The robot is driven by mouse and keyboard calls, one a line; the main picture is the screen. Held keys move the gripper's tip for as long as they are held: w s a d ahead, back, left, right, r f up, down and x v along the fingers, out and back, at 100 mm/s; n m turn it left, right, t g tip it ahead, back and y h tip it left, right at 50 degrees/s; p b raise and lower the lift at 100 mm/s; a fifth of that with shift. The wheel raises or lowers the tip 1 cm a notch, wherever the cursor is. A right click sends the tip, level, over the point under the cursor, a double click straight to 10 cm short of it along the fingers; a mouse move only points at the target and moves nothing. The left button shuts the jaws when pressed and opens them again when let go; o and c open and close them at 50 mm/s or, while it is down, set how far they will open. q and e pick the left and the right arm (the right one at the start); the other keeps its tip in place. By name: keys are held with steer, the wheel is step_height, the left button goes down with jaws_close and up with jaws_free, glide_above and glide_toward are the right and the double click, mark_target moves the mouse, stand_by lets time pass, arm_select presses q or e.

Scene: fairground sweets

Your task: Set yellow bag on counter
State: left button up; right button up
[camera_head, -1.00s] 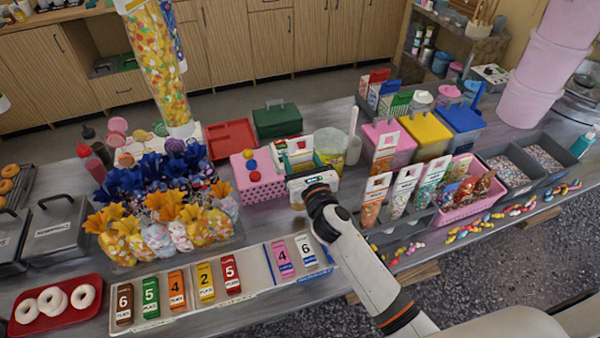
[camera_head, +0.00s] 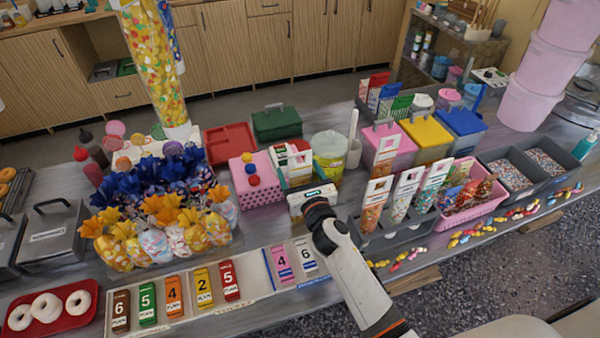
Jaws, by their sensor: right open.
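Several clear sweet bags with yellow-orange ruffled tops (camera_head: 127,246) stand in the front row of a rack at left. Another yellow-topped bag (camera_head: 217,228) stands near the row's right end. Blue-topped bags (camera_head: 165,172) stand behind them. The grey counter (camera_head: 255,236) runs under everything. My right gripper (camera_head: 318,210) is over the counter's middle, right of the bags and apart from them, just in front of a white device (camera_head: 311,198). It is open with no bag visible in it; its fingertips are mostly hidden behind the dark wrist. My left gripper is not in view.
A tray of numbered cards (camera_head: 240,309) lies along the front edge. A pink dotted box (camera_head: 262,192) stands right of the bags. A tall candy tube (camera_head: 155,70) rises behind them. A grey holder of packets (camera_head: 395,230) stands right of my right arm. Little counter is bare.

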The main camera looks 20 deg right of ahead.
steer(key=shift+r, duration=0.1)
steer(key=shift+s, duration=0.15)
steer(key=s+b, duration=0.2)
steer(key=s, duration=0.9)
steer(key=shift+s+d, duration=0.2)
steer(key=shift+s, duration=0.15)
